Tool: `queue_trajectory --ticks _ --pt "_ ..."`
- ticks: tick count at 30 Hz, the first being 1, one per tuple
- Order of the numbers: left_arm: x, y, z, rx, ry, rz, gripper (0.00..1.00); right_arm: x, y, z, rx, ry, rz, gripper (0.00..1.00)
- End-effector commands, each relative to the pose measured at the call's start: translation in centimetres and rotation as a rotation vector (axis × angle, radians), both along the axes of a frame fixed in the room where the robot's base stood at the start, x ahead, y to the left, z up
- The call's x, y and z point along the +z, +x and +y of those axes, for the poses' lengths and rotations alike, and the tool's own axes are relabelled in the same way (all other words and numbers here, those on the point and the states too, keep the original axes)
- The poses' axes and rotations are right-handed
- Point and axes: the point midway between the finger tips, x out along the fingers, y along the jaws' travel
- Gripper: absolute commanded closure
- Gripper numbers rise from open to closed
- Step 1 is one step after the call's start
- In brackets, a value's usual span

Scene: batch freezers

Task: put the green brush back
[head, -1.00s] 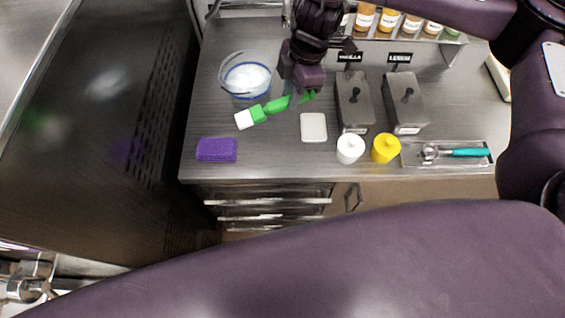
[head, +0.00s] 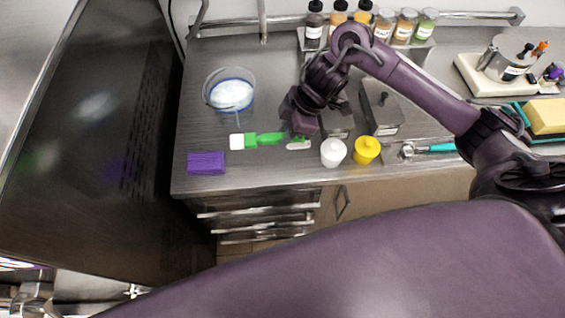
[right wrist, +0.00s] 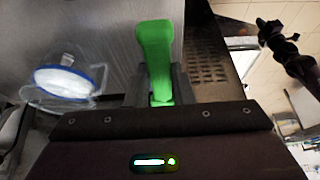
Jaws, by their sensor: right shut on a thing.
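The green brush (head: 265,138) with a white head (head: 237,141) points left in the head view, and its handle end is in my right gripper (head: 298,137). My right gripper is shut on the handle, which also shows as a green shape in the right wrist view (right wrist: 155,55). A small white square tile (head: 299,145) lies on the counter, partly hidden behind the gripper. I cannot tell whether the brush touches the counter. My left gripper is out of view.
A clear bucket of liquid (head: 230,92) stands at the back left, and a purple sponge (head: 206,162) lies near the front left edge. White (head: 333,153) and yellow (head: 366,150) jars stand right of the gripper. Steel boxes (head: 382,108) and a scoop tray (head: 405,156) are further right.

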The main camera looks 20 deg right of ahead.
Motion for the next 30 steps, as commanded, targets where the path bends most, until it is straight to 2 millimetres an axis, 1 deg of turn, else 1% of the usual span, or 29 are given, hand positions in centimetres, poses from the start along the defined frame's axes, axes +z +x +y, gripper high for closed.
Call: queue_trajectory --ticks 1,6,9,12,17,25,27,30 --pt "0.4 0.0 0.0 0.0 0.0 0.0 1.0 -1.1 -0.3 0.1 -0.003 0.005 0.011 1.0" --pt "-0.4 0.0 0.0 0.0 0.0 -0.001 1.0 -5.9 -0.2 0.2 -0.005 0.008 0.01 1.0" --pt "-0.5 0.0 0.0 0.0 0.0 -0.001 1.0 -8.0 -0.2 0.1 -0.003 0.002 0.008 1.0" --pt "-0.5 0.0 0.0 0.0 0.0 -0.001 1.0 -9.7 -0.2 0.0 -0.002 0.0 0.006 1.0" --pt "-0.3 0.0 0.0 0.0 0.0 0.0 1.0 -11.0 -0.1 0.0 0.0 0.0 0.003 1.0" --pt "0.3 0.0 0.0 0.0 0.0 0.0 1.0 -14.5 -0.1 0.0 0.0 0.001 0.004 1.0" --pt "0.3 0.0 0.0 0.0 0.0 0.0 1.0 -15.0 -0.1 0.0 0.0 0.0 0.002 1.0" --pt "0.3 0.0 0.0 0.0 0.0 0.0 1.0 -15.2 0.0 0.0 0.001 -0.001 0.0 1.0"
